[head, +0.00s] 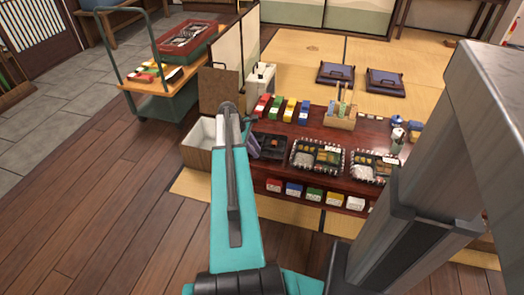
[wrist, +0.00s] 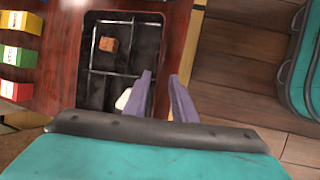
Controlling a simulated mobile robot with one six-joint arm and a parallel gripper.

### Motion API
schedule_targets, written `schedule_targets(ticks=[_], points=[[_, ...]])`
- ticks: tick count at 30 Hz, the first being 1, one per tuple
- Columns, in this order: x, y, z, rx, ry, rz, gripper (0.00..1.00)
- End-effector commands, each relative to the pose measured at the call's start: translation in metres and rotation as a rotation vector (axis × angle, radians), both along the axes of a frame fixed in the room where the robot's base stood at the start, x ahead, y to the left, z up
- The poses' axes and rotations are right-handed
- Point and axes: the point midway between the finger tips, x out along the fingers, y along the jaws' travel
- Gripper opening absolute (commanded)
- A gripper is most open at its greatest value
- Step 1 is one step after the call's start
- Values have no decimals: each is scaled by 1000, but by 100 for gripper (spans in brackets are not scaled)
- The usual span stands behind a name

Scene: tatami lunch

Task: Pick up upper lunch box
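A black lunch box (head: 271,147) with thin dividers sits at the left end of the dark red table. The wrist view shows it from above (wrist: 113,65), mostly empty, with a small brown cube (wrist: 108,44) in one compartment and something white near my left finger. My gripper (head: 252,146) is at the box's left side; in the wrist view its two purple fingers (wrist: 161,80) are apart. One finger overlaps the box's inside and the other shows beyond its near wall; contact cannot be told. Whether another box lies under it is hidden.
Filled lunch boxes (head: 317,141) (head: 368,180) stand to the right on the table (head: 285,176). Coloured packets (head: 289,110) and a wooden holder (head: 341,122) are behind. A white-lined crate (head: 201,132) stands left, and a green cart (head: 160,104) farther back. Wooden floor at left is clear.

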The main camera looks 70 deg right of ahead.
Motion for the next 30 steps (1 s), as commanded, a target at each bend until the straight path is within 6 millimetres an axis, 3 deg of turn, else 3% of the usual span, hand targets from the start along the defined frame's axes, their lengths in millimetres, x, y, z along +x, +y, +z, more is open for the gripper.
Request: schedule_targets(ticks=[15,30], points=[[-19,-14,-42,0,0,0,24],[-21,-14,-45,0,0,0,24]])
